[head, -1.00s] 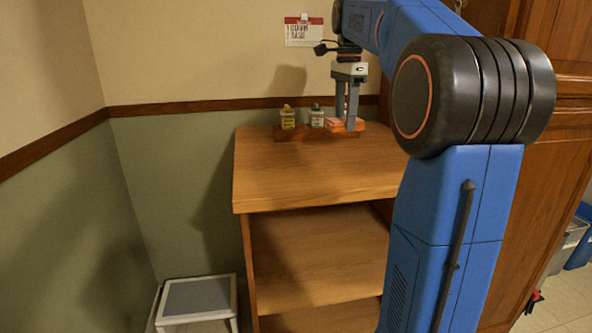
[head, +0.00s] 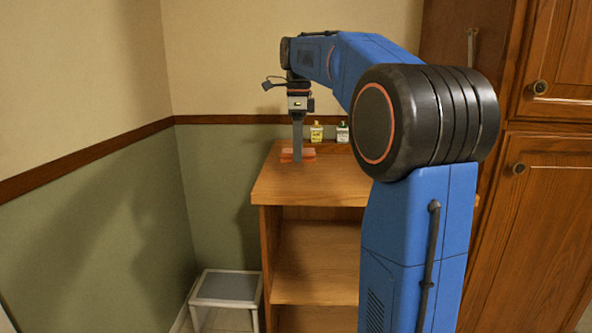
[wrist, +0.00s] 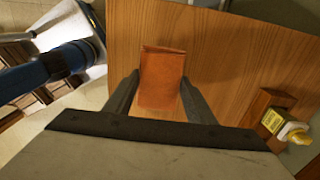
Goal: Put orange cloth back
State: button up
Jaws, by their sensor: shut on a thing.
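The orange cloth (head: 290,157) is a folded, flat block near the left side of the wooden shelf unit's top. My gripper (head: 297,157) points straight down and is shut on it. In the wrist view the cloth (wrist: 162,72) sits between my two dark fingers (wrist: 160,88). Whether its underside touches the top or hangs just above it I cannot tell.
A wooden tray (wrist: 258,104) edge shows beside the yellow bottle. A grey-topped stool (head: 228,286) stands at lower left.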

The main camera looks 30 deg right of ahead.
aim_at(298, 178)
jog(key=shift+f, duration=2.8)
jog(key=shift+f, duration=0.1)
jog(key=o, duration=1.1)
notch_tip(298, 178, up, 12)
jog(key=shift+r, duration=0.15)
